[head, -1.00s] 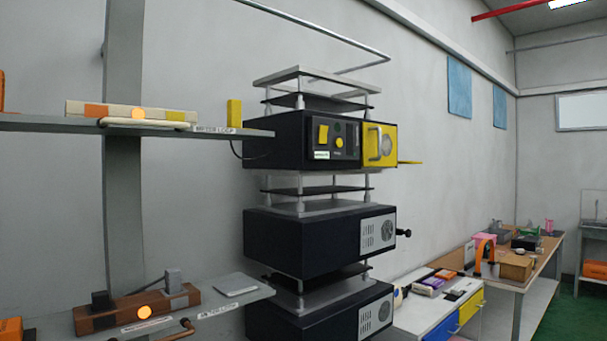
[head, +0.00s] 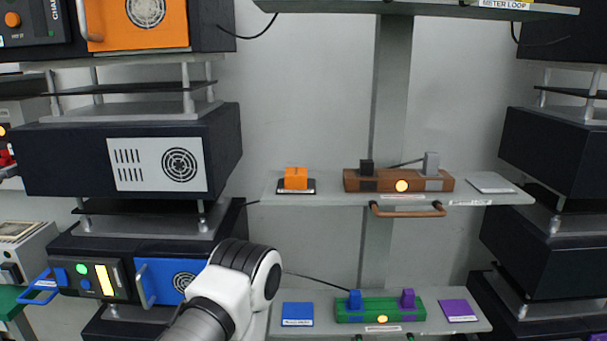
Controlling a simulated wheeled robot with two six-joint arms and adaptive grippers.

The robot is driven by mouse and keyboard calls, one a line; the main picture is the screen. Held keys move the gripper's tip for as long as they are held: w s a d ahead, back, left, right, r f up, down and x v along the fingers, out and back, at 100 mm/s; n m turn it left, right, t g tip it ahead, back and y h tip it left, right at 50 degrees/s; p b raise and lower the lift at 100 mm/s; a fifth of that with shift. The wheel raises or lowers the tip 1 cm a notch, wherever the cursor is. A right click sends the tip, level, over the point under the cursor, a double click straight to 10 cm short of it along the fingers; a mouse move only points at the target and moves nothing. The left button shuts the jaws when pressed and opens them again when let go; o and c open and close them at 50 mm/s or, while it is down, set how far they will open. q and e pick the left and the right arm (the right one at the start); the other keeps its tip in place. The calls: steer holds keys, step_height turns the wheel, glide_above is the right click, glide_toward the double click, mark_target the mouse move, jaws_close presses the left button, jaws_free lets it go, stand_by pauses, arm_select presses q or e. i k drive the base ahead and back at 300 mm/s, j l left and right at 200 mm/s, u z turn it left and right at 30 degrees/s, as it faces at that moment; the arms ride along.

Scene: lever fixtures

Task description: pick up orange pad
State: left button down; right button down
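The orange pad (head: 296,179) is a small orange block on a dark, light-edged base. It stands at the left end of the middle grey shelf (head: 350,199) in the head view. A white and grey part of my arm (head: 232,283) rises below and to the left of the pad, apart from it. Neither of my grippers shows in the view, so I cannot see their fingers.
A brown block fixture (head: 398,181) with a copper handle (head: 407,210) is right of the pad, with a grey plate (head: 491,182) beyond. The lower shelf holds a blue pad (head: 297,314), green fixture (head: 380,309) and purple pad (head: 457,310). Dark machine stacks stand on both sides.

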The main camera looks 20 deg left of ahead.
mark_target(295, 177)
steer(key=u, duration=0.95)
